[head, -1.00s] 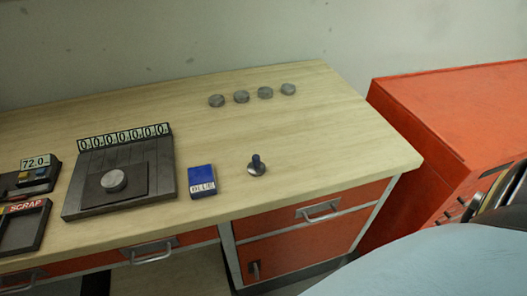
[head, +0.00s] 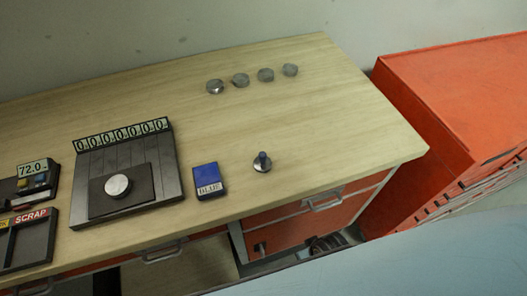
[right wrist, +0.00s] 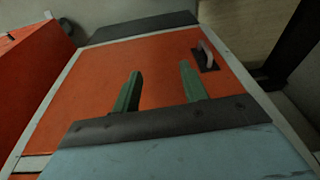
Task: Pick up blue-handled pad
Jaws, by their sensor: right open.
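The pad is not in the right wrist view. My left gripper is in neither view.
A blue box marked BLUE (head: 209,181) lies left of the pad. A dark scale with a metal disc (head: 117,186) stands further left, beside a SCRAP tray (head: 30,240). Several metal discs (head: 240,80) line the back. An orange cabinet (head: 440,120) stands right of the bench (head: 330,110).

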